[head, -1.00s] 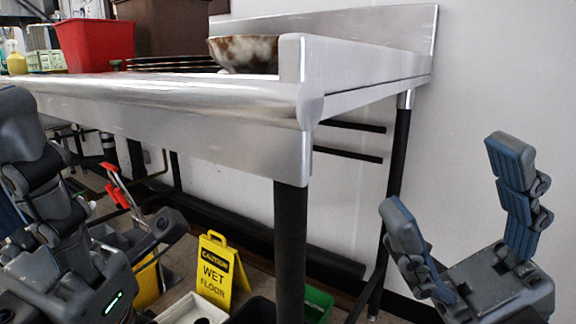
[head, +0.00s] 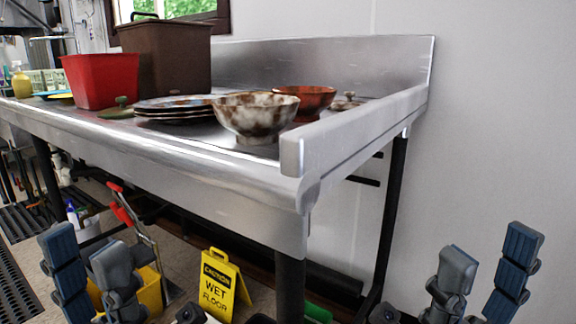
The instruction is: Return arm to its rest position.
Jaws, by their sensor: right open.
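My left gripper (head: 84,244) is at the lower left in the head view, below the steel counter's front edge. Its fingers point up and stand apart, with nothing between them. My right gripper (head: 489,240) is at the lower right, in front of the white wall and right of the counter's leg. Its fingers are spread and empty. Neither gripper appears to touch anything. The lower parts of both grippers are cut off by the bottom of the picture.
The steel counter (head: 200,178) holds a mottled bowl (head: 250,117), a reddish bowl (head: 306,101), stacked plates (head: 172,104), a red bin (head: 100,82) and a brown bin (head: 168,58). Below stand a yellow wet-floor sign (head: 222,284) and a yellow bucket (head: 150,290).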

